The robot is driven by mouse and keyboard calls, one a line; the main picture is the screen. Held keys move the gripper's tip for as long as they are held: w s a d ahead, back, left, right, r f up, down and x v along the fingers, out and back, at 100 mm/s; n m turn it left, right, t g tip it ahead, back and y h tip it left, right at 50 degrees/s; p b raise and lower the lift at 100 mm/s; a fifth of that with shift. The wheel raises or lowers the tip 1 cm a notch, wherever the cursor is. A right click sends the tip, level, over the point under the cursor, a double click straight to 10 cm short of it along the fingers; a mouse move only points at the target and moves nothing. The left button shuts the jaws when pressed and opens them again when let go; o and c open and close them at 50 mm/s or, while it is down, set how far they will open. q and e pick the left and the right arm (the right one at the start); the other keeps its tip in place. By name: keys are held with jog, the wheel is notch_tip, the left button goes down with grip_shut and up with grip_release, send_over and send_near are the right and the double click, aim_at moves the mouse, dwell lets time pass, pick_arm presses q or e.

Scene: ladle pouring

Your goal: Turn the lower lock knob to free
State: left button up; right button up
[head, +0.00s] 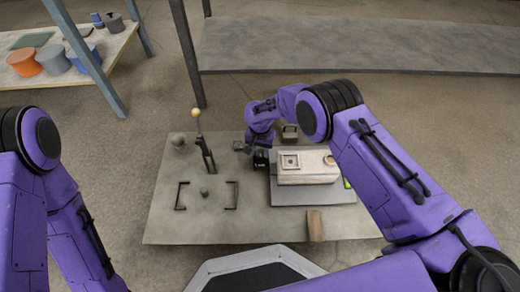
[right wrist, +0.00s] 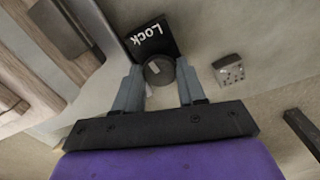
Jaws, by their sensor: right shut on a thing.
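The lower lock knob (right wrist: 160,70) is a round dark grey knob with a pale mark on its face. It sits just below a black plate lettered "Lock" (right wrist: 150,38) in the right wrist view. My right gripper (right wrist: 158,82) is shut on the knob, with one grey finger on each side. In the head view the black plate (head: 261,160) shows at the left end of the pale box, below my right wrist, and the knob itself cannot be made out there. My left arm shows at the left edge of the head view, but its gripper is not visible.
A pale box (head: 306,178) stands on the grey table (head: 195,222). A small dotted block (right wrist: 229,70) lies near the knob. A lever with a yellow ball (head: 197,113) and black corner brackets (head: 181,196) are to the left. A brown block (head: 315,226) is at the front.

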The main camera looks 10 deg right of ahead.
jog(key=n, duration=0.3)
jog(key=shift+p, duration=0.4)
jog(key=n, duration=0.6)
jog(key=shift+n, duration=0.4)
pick_arm(q)
jog(key=shift+s+d+r, duration=0.2)
jog(key=shift+d+r, duration=0.25)
jog(key=shift+r, duration=0.2)
pick_arm(e)
jog(key=n, duration=0.6)
jog(key=shift+n, duration=0.4)
jog(key=o, duration=1)
jog(key=shift+o, duration=0.2)
